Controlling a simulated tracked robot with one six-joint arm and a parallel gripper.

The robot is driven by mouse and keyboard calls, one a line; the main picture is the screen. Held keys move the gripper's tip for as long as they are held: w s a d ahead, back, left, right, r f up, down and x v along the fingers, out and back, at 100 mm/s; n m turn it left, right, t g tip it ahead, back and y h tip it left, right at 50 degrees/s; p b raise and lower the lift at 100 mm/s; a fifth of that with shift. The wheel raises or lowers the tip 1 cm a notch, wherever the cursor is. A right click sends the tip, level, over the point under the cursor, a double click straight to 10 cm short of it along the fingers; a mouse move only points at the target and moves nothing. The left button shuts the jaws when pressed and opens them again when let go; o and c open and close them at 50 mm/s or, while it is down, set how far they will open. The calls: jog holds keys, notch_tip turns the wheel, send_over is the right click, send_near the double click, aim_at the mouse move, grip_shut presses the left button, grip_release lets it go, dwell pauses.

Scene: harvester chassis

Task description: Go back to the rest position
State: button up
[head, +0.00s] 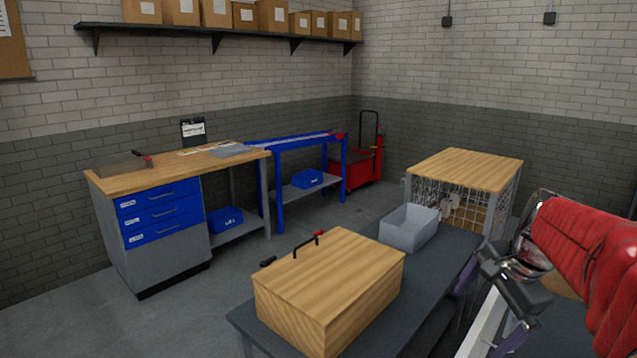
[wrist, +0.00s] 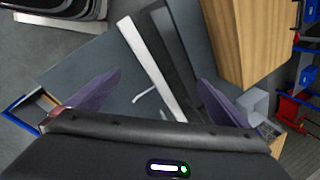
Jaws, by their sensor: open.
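My gripper (head: 487,303) is at the lower right of the head view, on my red-sleeved arm. In the wrist view its two purple fingers (wrist: 160,88) are spread wide apart with nothing between them. It points down over the dark grey table (wrist: 85,70). A white bar and a black bar show beyond the fingers in the wrist view, and I cannot tell what they belong to. No mark for a rest position shows.
A wood-topped wire cage (head: 465,170) is at the back right. A workbench (head: 170,215) with blue drawers stands left. Open floor lies between.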

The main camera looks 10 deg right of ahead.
jog(key=s+a+f+n+t, duration=0.1)
jog(key=s+a+n, duration=0.6)
jog(key=a, duration=0.4)
jog(key=s+a+f+n+t, duration=0.1)
jog(key=s+a+n, duration=0.5)
jog(key=a+n, duration=0.4)
jog(key=shift+s+a+f+h, duration=0.2)
jog(key=shift+s+a+h, duration=0.1)
jog(key=shift+s+a, duration=0.15)
dwell(0.4)
